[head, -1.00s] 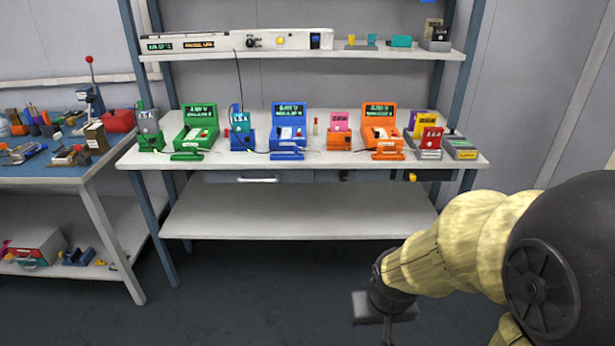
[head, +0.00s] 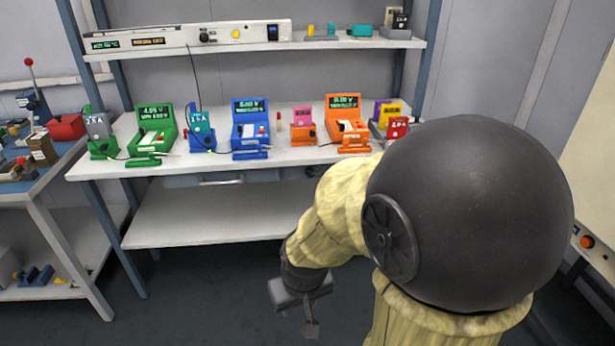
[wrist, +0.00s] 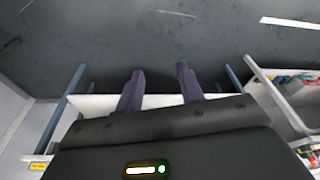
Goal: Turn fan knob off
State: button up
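A white control box on the upper shelf carries a black knob (head: 204,37) and a yellow knob or button (head: 236,34). Another panel at the right edge has an orange knob (head: 587,241). I cannot tell from the labels which is the fan knob. My gripper (head: 303,312) hangs low in front of the bench in the head view, away from all of these. In the wrist view my gripper (wrist: 160,82) has its two dark fingers apart, with nothing between them. The wrist view shows floor and bench, with no knob visible.
The white bench (head: 210,172) holds several coloured testers, among them a green one (head: 153,128) and an orange one (head: 345,120). A blue-topped side table (head: 45,184) stands at left with tools. Open dark floor (head: 190,300) lies in front.

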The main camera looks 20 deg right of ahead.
aim_at(311, 174)
jog(key=shift+o, duration=1)
jog(key=shift+w+f, duration=0.1)
jog(key=shift+w, duration=0.05)
jog(key=w+d+f+m+t+h+b, duration=0.2)
jog(key=w+d+t+b, duration=0.3)
jog(key=w, duration=1)
jog(key=w+d+f+m+t+h+b, duration=0.3)
jog(key=w+d+t+b, duration=0.3)
jog(key=w+d, duration=0.8)
jog(key=shift+w+f+m+t, duration=0.6)
jog(key=shift+w+t, duration=0.55)
jog(key=shift+t, duration=0.75)
jog(key=b+x, duration=0.3)
jog(key=x, duration=1.4)
jog(key=shift+w+d, duration=0.1)
jog(key=shift+w, duration=0.1)
